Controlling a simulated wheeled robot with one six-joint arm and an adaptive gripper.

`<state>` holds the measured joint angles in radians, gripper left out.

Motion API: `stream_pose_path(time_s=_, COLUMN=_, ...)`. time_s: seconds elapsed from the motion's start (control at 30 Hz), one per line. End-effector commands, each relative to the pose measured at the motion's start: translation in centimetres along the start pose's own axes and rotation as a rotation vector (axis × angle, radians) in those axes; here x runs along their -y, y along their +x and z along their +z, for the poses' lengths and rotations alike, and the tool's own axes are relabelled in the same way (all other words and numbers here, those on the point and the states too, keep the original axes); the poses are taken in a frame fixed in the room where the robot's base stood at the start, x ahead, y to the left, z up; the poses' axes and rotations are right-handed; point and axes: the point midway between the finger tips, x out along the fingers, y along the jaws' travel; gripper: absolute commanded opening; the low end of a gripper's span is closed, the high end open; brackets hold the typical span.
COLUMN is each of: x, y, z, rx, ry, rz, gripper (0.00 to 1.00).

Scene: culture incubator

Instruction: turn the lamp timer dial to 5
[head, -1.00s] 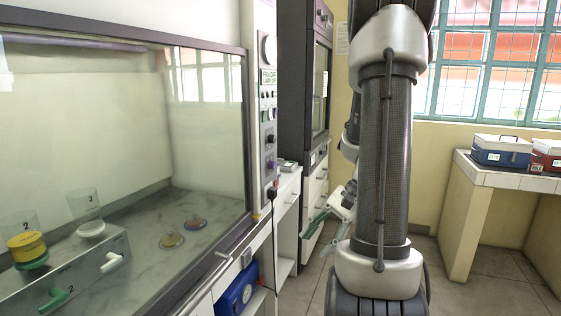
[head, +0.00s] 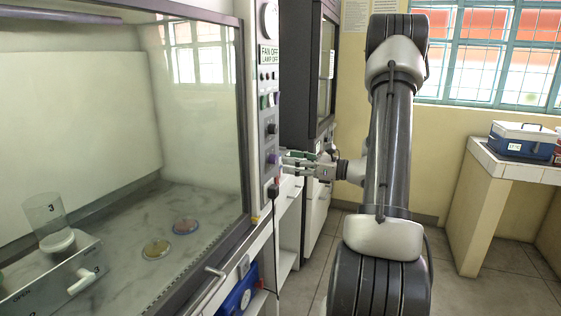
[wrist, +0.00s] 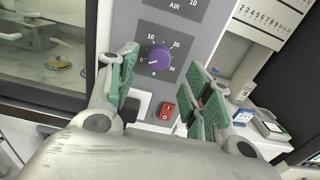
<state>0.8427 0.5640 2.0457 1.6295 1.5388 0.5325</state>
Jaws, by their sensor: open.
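The lamp timer dial (wrist: 159,57) is a round purple knob on the grey control panel. Numbers 0, 10, 20 and 30 show around it. A light mark on the knob seems to point left, near 0, but its exact setting is too small to read. In the head view the dial (head: 272,158) sits on the narrow panel beside the glass cabinet. My gripper (wrist: 163,67) is open, its green-padded fingers on either side of the dial's line, nothing between them. In the head view my gripper (head: 288,163) points left at the panel, close to the dial; contact cannot be told.
A red switch (wrist: 167,110) is below the dial. A small display (head: 268,54) reads FAN OFF, LAMP OFF. A black plug (head: 272,191) is under the dial. The glass cabinet (head: 110,120) holds dishes. A dark-framed cabinet (head: 300,80) stands behind the gripper.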

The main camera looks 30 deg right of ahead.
Motion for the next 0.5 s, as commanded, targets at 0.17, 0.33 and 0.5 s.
stream_pose_path(time_s=0.17, x=-0.1, y=3.0, z=-0.1, rx=-0.001, ry=0.000, rz=0.003, gripper=0.50)
stream_pose_path(time_s=0.33, x=-0.1, y=4.5, z=0.0, rx=-0.001, ry=-0.001, rz=0.002, gripper=0.50)
stream_pose_path(time_s=0.5, x=-0.1, y=4.8, z=0.0, rx=-0.001, ry=-0.001, rz=0.001, gripper=0.50)
